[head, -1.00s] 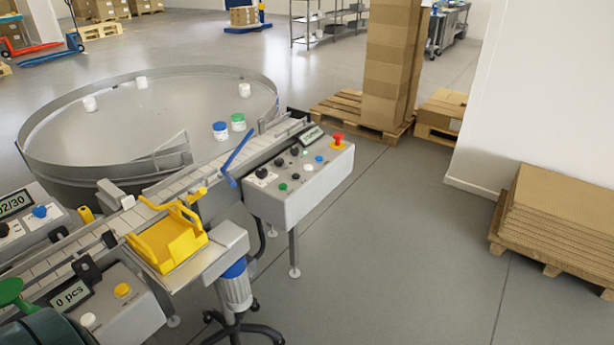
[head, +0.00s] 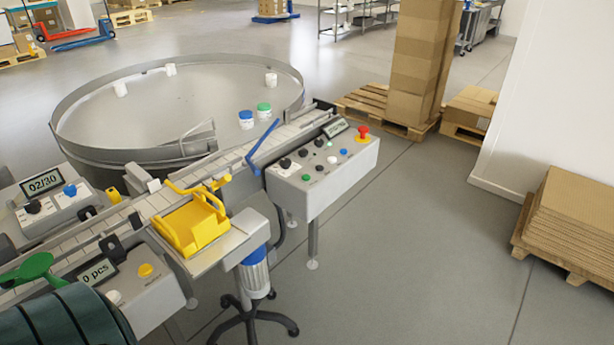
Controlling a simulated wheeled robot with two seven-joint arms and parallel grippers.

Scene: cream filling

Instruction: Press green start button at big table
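The green button (head: 306,177) is small and sits at the front left of the sloped control box (head: 322,185) beside the big round table (head: 190,100). The box also carries black knobs, a white button (head: 332,160), a blue button (head: 343,152), a red mushroom button (head: 362,131) on a yellow base and a small display (head: 335,127).
A conveyor (head: 130,212) with a yellow bin (head: 190,228) runs along the table's near side. A stool-like stand (head: 255,285) with a wheeled base is below. Open floor (head: 420,240) lies right of the box. Stacked cardboard (head: 575,220) is at far right.

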